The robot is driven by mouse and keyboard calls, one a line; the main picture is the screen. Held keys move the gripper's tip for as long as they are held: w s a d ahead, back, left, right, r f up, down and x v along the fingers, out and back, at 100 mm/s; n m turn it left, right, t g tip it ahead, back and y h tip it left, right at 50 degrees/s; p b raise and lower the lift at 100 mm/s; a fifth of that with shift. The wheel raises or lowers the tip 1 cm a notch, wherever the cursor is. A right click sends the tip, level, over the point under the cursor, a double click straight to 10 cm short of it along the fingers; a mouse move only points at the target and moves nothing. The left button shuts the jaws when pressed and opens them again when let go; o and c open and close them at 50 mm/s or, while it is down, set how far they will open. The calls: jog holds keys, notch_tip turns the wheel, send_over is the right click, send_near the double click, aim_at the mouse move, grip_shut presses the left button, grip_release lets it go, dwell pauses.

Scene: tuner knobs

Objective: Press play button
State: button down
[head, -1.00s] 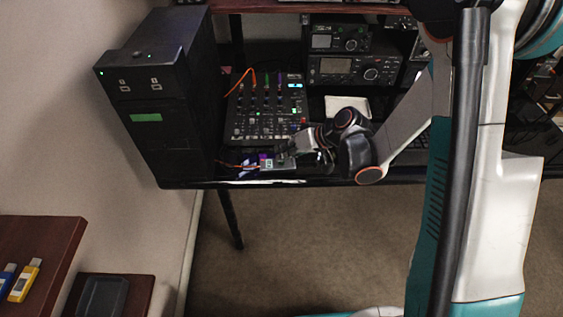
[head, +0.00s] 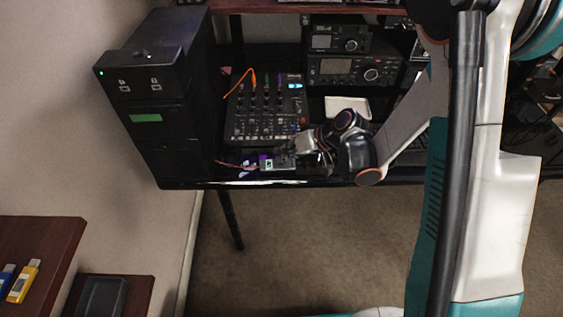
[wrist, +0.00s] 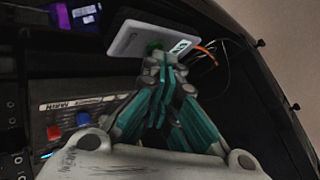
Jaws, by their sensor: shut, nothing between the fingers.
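A small light-grey device (wrist: 150,38) with a green round button (wrist: 155,46) and a white label (wrist: 181,46) is at the top of the wrist view. In the head view the device (head: 276,166) is near the desk's front edge, partly hidden by my gripper. My gripper (wrist: 161,66) has teal fingers, shut together and empty. Its tips are at the green button, covering its lower part; I cannot tell whether they touch it. In the head view my gripper (head: 284,154) is just above the device. No play marking is readable.
A mixer (head: 262,112) with coloured knobs stands behind the device; its red and blue knobs also show in the wrist view (wrist: 68,129). A black tower (head: 155,105) stands left. Orange cables (wrist: 207,53) run beside the device. Radios (head: 345,70) and a white tray (head: 347,106) are farther back.

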jog(key=shift+r+p, duration=0.3)
jog(key=shift+r, duration=0.35)
jog(key=shift+r, duration=0.1)
jog(key=shift+r+p, duration=1.6)
jog(key=shift+r, duration=0.85)
jog(key=s+d+r+m+t+h, duration=0.1)
jog(key=s+d+r+h, duration=0.15)
jog(key=r, duration=0.35)
jog(key=s+d+r+m+h, duration=0.1)
jog(key=s+d+r, duration=0.3)
jog(key=r, duration=0.2)
jog(key=s+d+r+m+t+h, duration=0.1)
jog(key=s+d+r+h, duration=0.1)
jog(key=s, duration=0.5)
jog(key=s+d+r+t+h, duration=0.1)
jog(key=s+d+r+h, duration=0.1)
jog(key=s+d+r, duration=0.3)
jog(key=s+d, duration=0.2)
jog(key=s, duration=0.1)
jog(key=shift+d+m+h, duration=0.2)
jog(key=shift+m+h, duration=0.15)
jog(key=shift+m, duration=0.05)
